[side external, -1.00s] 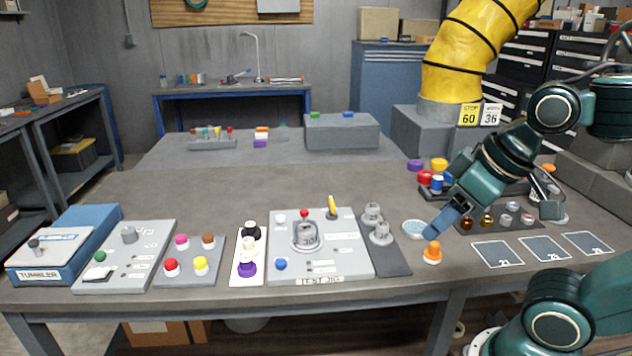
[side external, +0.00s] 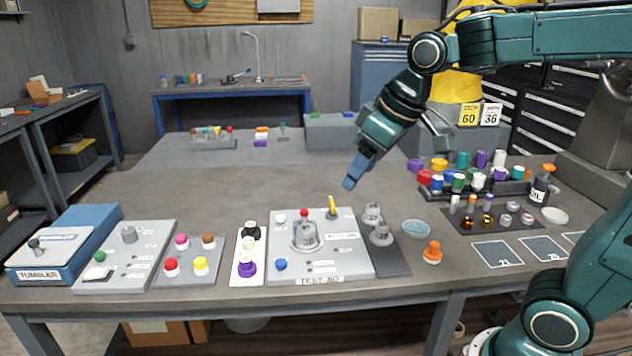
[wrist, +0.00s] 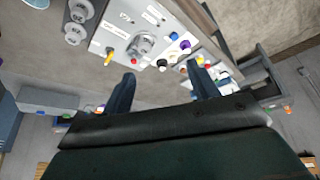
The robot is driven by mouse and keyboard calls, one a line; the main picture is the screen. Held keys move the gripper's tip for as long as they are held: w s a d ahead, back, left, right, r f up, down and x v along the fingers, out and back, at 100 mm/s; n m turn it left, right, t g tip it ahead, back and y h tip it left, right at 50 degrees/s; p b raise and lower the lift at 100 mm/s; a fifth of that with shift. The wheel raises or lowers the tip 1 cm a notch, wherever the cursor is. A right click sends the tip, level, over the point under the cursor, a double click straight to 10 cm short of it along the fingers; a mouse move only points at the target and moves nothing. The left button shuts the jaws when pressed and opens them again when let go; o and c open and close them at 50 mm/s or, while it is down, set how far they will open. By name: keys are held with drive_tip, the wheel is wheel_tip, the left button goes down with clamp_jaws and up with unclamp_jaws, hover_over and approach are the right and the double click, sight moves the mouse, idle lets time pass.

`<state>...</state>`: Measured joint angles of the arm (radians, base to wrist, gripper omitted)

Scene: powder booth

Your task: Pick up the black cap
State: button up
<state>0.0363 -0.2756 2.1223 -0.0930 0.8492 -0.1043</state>
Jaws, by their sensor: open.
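The black cap (side external: 251,232) sits at the far end of a narrow white board (side external: 240,265), behind a white cap (side external: 249,244) and a purple cap (side external: 247,268). My gripper (side external: 349,183) is above the table, behind and to the right of the board, clear of the cap. In the wrist view my gripper (wrist: 160,77) has its two fingers wide apart with nothing held between them.
The test jig panel (side external: 350,262) with a yellow lever (side external: 332,206) stands right of the board. A grey panel (side external: 190,275) with several coloured caps stands left.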

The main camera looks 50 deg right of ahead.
drive_tip(key=w+f+n, duration=0.1)
drive_tip(key=w+f, duration=0.2)
drive_tip(key=w, duration=1)
drive_tip(key=n+g+y, duration=0.1)
drive_tip(key=n, duration=0.1)
approach(251, 224)
drive_tip(key=v, duration=0.3)
drive_tip(key=shift+d+r, duration=0.2)
drive_tip(key=shift+x, duration=4.3)
drive_tip(key=shift+x, duration=2.55)
drive_tip(key=shift+a, duration=0.15)
drive_tip(key=shift+c, duration=0.4)
drive_tip(key=c, duration=0.6)
